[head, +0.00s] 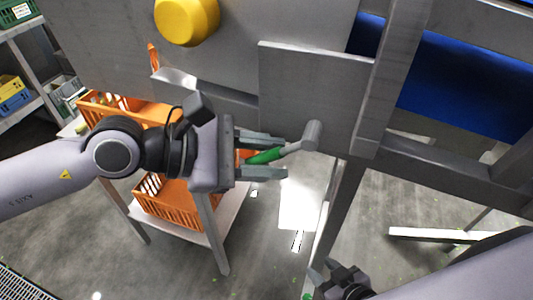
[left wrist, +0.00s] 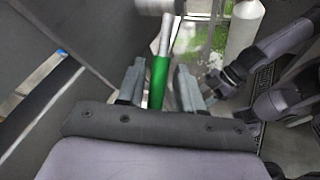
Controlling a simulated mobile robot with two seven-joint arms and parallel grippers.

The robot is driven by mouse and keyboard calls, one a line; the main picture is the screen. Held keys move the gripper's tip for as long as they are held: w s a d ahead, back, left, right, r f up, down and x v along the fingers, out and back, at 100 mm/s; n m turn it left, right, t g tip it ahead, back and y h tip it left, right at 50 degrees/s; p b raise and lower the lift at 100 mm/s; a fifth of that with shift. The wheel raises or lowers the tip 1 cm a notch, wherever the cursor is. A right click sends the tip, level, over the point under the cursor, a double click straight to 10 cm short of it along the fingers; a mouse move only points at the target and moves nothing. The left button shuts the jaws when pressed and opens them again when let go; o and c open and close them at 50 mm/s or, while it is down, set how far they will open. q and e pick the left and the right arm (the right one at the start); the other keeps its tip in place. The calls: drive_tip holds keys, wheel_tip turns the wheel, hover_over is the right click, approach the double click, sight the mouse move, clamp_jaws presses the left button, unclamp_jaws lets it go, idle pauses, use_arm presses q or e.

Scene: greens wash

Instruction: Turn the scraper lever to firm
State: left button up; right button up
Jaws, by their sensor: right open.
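The scraper lever (head: 265,157) has a green grip and a metal shaft running to a grey round pivot (head: 313,135) on the machine's grey plate. In the head view it points left and slightly down from the pivot. My left gripper (head: 263,156) is open, with one finger on each side of the green grip. The left wrist view shows the green grip (left wrist: 159,82) between the fingers (left wrist: 160,85), with a gap on both sides. My right gripper (head: 335,280) is low in the head view, away from the lever. No firm marking is readable.
A yellow knob (head: 187,20) sits on the grey panel above left. Orange crates (head: 180,208) stand on a low table below my left arm. A blue belt (head: 465,90) runs behind the frame at the right. Open floor lies below the lever.

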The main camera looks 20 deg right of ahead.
use_arm(q)
drive_tip(key=shift+w+r, duration=0.15)
drive_tip(key=shift+w, duration=0.1)
